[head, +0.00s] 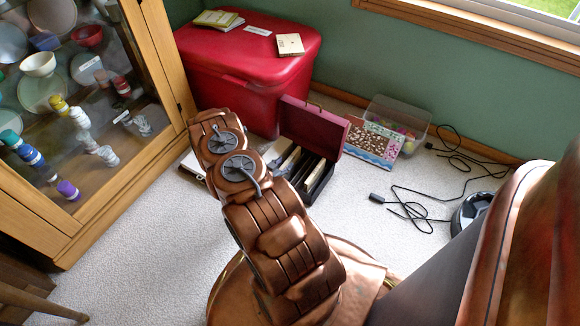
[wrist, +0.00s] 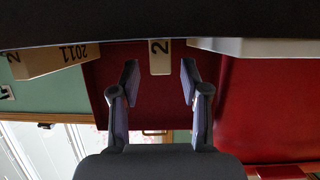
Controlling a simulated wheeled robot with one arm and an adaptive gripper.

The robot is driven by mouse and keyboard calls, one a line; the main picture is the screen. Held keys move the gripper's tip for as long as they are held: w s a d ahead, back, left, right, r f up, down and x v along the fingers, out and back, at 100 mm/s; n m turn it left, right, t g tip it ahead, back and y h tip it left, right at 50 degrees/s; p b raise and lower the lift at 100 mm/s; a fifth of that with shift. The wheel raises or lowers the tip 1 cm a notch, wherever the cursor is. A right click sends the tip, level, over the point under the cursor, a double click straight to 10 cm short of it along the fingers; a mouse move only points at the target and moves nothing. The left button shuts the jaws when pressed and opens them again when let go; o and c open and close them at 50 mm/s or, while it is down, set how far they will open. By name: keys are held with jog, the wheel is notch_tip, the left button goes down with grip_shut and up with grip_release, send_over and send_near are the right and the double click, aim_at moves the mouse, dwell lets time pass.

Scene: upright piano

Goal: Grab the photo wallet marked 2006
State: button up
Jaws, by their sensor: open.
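An open case with a dark red lid (head: 312,128) and a dark body stands on the carpet in the head view, with cream and dark wallets (head: 288,160) upright in it. In the wrist view, a cream wallet spine (wrist: 160,57) shows a "2"; the rest of its marking is cut off. Left of it is a wallet marked 2011 (wrist: 60,60). A pale wallet edge (wrist: 245,46) is at the right. I cannot read 2006 on any. My gripper (wrist: 159,72) is open and empty, its fingers on either side of the middle spine. My arm hides part of the case.
A red storage bin (head: 245,60) with booklets on top stands behind the case. A patterned picture board (head: 372,142) and a clear bin (head: 408,112) are to its right. A glass cabinet (head: 80,110) is at left. Black cables (head: 420,212) lie on the carpet.

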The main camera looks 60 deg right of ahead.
aim_at(289, 159)
jog(key=shift+r+b+x, duration=0.15)
jog(key=shift+b+x, duration=0.55)
jog(key=shift+x, duration=0.7)
jog(key=shift+r+b+x, duration=0.2)
jog(key=shift+b+x, duration=0.5)
jog(key=shift+x, duration=0.7)
jog(key=shift+w+d, duration=0.1)
grip_shut()
